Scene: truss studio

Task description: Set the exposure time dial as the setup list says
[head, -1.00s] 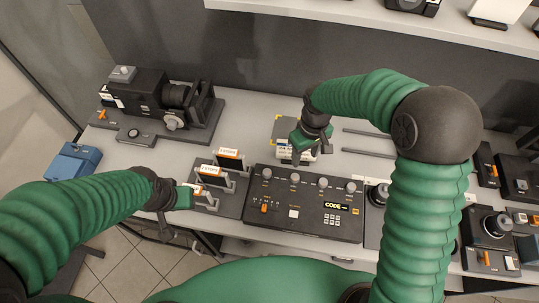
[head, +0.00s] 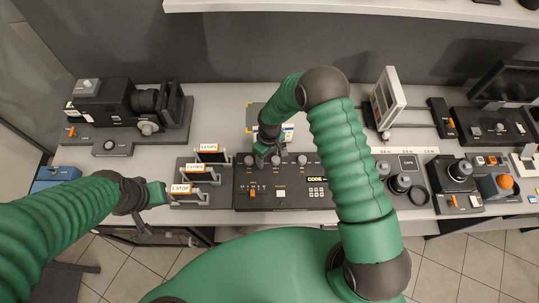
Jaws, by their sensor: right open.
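A dark control panel (head: 290,203) lies at the middle of the bench. It has a row of grey knobs along its back edge, an orange switch and a display reading CODE. One knob (head: 250,160) is at its back left corner and another (head: 302,160) is farther right. I cannot read which knob is the exposure time dial. My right gripper (head: 263,158) is open, low over the back left of the panel among the knobs; contact is unclear. My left gripper (head: 157,193) is beside the labelled filter holders, its jaws unclear. No setup list is readable.
Upright holders with orange-edged labels (head: 181,189) stand left of the panel. A camera-like device (head: 128,108) is at the back left. A tilted white-framed board (head: 387,98) stands right of my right arm. More control units (head: 460,172) fill the right side.

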